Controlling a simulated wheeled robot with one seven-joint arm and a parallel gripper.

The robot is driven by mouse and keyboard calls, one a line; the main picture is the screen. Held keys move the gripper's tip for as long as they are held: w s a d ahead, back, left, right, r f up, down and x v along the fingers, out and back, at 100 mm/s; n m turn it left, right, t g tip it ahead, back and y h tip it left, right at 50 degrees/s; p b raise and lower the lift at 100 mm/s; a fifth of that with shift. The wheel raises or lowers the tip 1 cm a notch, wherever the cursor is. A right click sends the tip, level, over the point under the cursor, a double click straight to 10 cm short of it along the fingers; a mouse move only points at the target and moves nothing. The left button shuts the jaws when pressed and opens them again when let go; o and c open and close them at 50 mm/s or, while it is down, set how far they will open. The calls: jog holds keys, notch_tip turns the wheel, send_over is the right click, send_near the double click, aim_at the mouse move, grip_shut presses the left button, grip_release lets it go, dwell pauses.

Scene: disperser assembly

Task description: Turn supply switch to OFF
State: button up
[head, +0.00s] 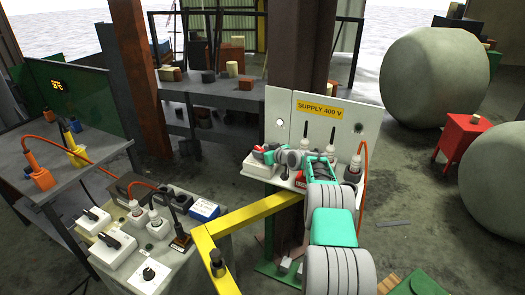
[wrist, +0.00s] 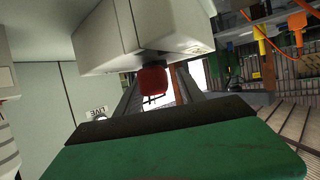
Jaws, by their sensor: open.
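The supply switch is a white box (head: 255,169) at the left end of the shelf on the supply panel in the head view. In the wrist view its white housing (wrist: 140,35) fills the upper middle, and its red knob (wrist: 152,80) sticks out below it. My gripper (wrist: 157,92) is open, with one dark finger on each side of the knob. I cannot tell whether either finger touches it. In the head view my gripper (head: 265,153) is at the switch and hides most of the knob. The knob's pointing direction is unclear.
The panel (head: 345,125) carries a yellow "SUPPLY 400 V" sign (head: 320,108), plugs and an orange cable (head: 362,150). A yellow rail (head: 250,217) runs in front. A bench (head: 150,240) with switches and plugs stands at left. Large grey tanks (head: 435,82) stand at right.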

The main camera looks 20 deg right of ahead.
jog(key=shift+c, duration=0.3)
grip_shut()
dwell(0.3)
